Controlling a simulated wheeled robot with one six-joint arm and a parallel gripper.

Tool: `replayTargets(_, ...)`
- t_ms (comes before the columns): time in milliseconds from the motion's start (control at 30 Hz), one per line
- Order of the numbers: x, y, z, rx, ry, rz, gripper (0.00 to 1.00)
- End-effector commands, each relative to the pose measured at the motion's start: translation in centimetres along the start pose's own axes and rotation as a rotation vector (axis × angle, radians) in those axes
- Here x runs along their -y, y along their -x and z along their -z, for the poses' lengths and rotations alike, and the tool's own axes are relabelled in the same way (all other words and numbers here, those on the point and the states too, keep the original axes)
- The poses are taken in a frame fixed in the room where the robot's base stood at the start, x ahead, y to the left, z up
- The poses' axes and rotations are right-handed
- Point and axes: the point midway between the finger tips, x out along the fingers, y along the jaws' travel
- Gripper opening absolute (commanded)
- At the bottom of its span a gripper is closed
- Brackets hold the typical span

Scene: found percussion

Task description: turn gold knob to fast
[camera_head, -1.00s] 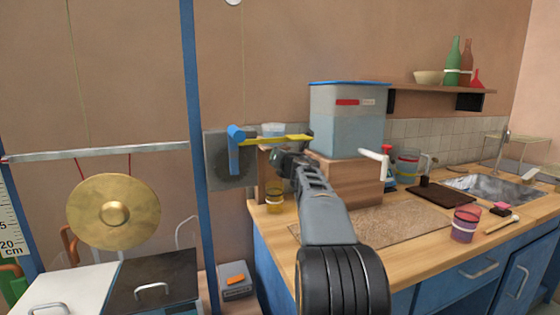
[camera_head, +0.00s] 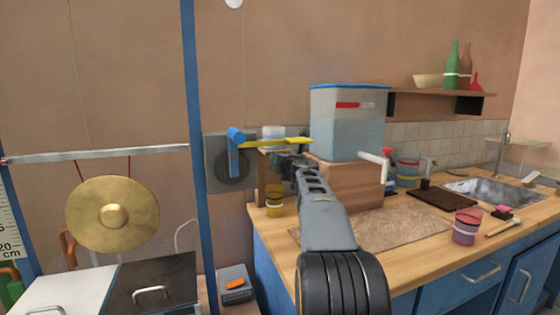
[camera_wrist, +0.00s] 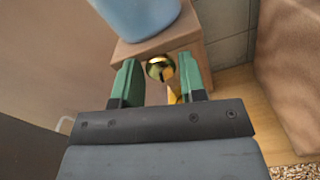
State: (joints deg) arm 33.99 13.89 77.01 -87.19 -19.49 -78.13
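The gold knob (camera_wrist: 161,68) shows in the wrist view as a small shiny ball on the front of a wooden stand (camera_wrist: 195,45). My gripper (camera_wrist: 160,82) is open, with one green finger on each side of the knob. I see a gap on both sides, and cannot tell whether the fingertips reach around the knob or stop short of it. In the head view my gripper (camera_head: 288,163) is at the wooden stand's left part, and the knob is hidden there. No fast marking is readable.
A blue-lidded water tank (camera_head: 346,122) stands on wood above the counter. A yellow lever (camera_head: 275,142) and blue handle (camera_head: 236,155) are close to my gripper. A yellow jar (camera_head: 275,207) stands below it.

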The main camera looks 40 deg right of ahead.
Motion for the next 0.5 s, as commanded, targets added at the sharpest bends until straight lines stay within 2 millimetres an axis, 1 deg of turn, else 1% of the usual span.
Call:
replayTargets(33,0.0,0.0,0.0,0.0,0.0,0.0,0.43)
replayTargets(167,0.02,0.0,0.04,-0.001,0.0,0.0,0.56)
replayTargets(400,0.05,0.0,0.05,-0.001,-0.004,0.001,0.56)
replayTargets(500,0.02,0.0,-0.04,-0.002,-0.039,0.001,0.56)
